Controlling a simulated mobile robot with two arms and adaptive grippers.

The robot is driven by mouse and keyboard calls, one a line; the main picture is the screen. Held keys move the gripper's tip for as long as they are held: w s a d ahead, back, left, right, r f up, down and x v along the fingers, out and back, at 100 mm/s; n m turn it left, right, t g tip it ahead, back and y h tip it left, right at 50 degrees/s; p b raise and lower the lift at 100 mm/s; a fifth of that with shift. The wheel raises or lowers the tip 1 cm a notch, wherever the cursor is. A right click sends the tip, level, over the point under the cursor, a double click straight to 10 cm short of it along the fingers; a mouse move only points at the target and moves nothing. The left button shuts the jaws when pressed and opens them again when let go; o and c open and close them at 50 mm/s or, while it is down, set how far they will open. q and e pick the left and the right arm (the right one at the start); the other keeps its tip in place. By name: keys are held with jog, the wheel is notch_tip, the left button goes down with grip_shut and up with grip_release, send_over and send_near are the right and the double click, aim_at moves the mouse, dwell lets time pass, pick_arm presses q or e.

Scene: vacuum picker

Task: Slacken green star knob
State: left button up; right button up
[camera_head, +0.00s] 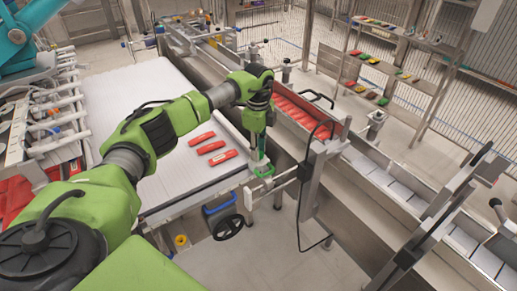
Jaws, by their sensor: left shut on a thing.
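My left arm reaches in from the left, and its gripper (257,160) points down at the near right corner of the white conveyor. It is shut on the green star knob (265,171), which shows only in part beneath the fingers. The knob sits by a pale metal bracket beside the conveyor's side rail. The fingers and the arm hide much of the knob, so its exact shape cannot be told. My right gripper is not in view.
Red packs (211,147) lie on the white conveyor (150,95). A red tray (300,112) of packs sits in the steel line to the right. Shelves (385,65) stand at the back right.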

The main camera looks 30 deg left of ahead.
pick_arm(q)
jog(key=o, duration=1.1)
jog(key=shift+r, duration=0.1)
notch_tip(320, 180, up, 12)
jog(key=shift+f, duration=0.1)
